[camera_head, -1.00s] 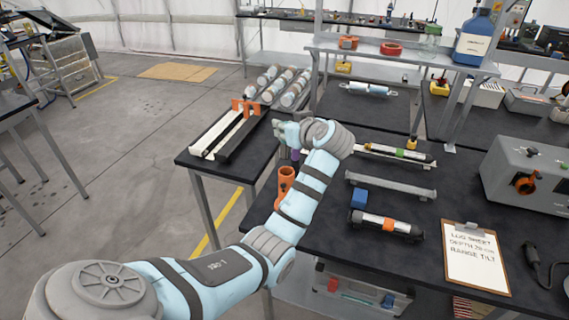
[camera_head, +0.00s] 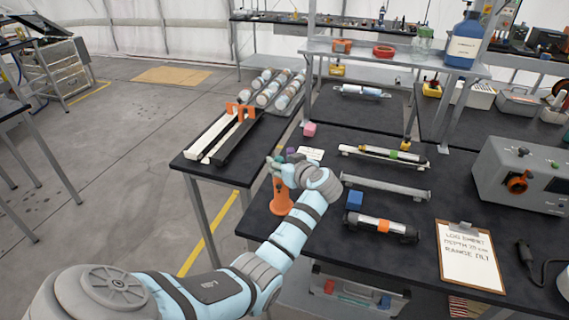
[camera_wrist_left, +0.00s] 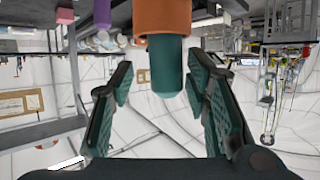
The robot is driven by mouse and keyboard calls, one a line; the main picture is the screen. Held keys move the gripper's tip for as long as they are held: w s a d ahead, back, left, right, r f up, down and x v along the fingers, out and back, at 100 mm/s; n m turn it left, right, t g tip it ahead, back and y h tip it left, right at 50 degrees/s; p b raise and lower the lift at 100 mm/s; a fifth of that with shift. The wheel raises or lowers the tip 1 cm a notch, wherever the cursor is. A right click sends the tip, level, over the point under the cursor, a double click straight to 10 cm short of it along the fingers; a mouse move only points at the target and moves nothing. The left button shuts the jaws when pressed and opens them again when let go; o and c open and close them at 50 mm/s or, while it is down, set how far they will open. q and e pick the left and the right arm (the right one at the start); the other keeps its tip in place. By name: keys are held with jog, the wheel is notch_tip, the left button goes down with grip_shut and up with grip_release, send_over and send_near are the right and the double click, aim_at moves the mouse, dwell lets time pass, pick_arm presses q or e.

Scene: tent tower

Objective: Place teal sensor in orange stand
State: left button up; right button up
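The orange stand (camera_head: 281,198) stands on the left part of the dark table. In the left wrist view, which looks upside down, the orange stand (camera_wrist_left: 163,17) is at the top. The teal sensor (camera_wrist_left: 167,66) sticks out of it, its rounded end free and its other end hidden inside the stand. My left gripper (camera_head: 277,169) is at the top of the stand. In the wrist view my left gripper (camera_wrist_left: 160,80) has its fingers spread, one on each side of the sensor, with gaps visible. My right gripper is not in view.
A purple piece (camera_head: 290,151) and a pink cube (camera_head: 309,129) are close behind the stand. A blue cube (camera_head: 355,199), a grey rail (camera_head: 386,187) and a dark cylinder with an orange band (camera_head: 382,226) lie to the right. A clipboard (camera_head: 470,258) is at the front right.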

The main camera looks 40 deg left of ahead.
pick_arm(q)
jog(key=shift+s+d+r, duration=0.15)
jog(key=shift+s+r, duration=0.15)
jog(key=shift+s, duration=0.05)
jog(key=shift+s+d+r, duration=0.1)
jog(key=shift+d, duration=0.3)
jog(key=v, duration=1)
jog(key=shift+s+d+b, duration=0.15)
jog(key=shift+d+b, duration=0.2)
jog(key=shift+a, duration=0.15)
